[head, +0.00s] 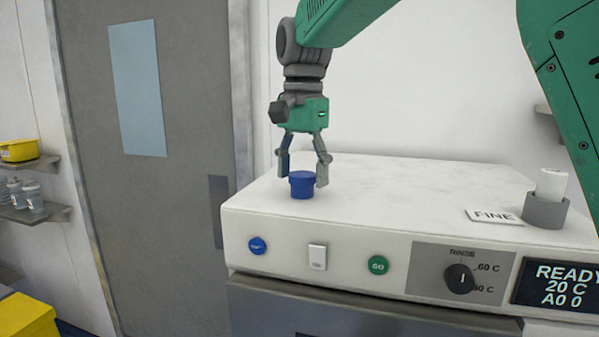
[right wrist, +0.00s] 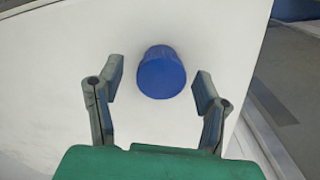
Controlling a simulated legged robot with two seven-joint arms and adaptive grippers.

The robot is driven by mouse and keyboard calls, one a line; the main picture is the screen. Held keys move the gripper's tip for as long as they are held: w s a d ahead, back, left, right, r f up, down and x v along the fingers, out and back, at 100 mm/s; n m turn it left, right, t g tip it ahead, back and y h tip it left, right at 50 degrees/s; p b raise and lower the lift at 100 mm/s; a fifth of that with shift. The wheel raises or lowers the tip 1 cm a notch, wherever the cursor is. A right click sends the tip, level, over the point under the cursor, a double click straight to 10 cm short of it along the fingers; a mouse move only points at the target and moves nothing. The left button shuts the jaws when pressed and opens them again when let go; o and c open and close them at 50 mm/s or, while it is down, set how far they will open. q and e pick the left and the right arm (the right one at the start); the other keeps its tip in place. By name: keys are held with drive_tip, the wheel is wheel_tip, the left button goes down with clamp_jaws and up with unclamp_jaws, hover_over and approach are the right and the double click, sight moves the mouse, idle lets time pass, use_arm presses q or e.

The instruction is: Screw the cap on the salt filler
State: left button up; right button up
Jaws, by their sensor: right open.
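A blue cap (head: 302,184) sits on the white top of the machine near its front left corner. Whether it sits on a filler neck cannot be told. It also shows as a blue round piece in the right wrist view (right wrist: 161,73). My right gripper (head: 304,178) points down over it with its fingers apart, one on each side of the cap. In the right wrist view the fingertips (right wrist: 158,85) are open with white surface showing between them and the cap. My left gripper is not in view.
The machine's white top (head: 400,195) is mostly clear. At its right stand a FINE card (head: 494,216) and a grey holder (head: 545,211) with a white roll. The front panel has buttons, a rinse dial (head: 460,278) and a display (head: 560,284). A grey door (head: 150,200) stands left.

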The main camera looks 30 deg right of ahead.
drive_tip(key=n, duration=0.4)
drive_tip(key=shift+n, duration=1.5)
drive_tip(key=c, duration=1.3)
drive_tip(key=m, duration=0.3)
drive_tip(key=shift+m, duration=0.3)
drive_tip(key=m, duration=0.3)
drive_tip(key=shift+w, duration=0.1)
drive_tip(key=shift+m, duration=0.3)
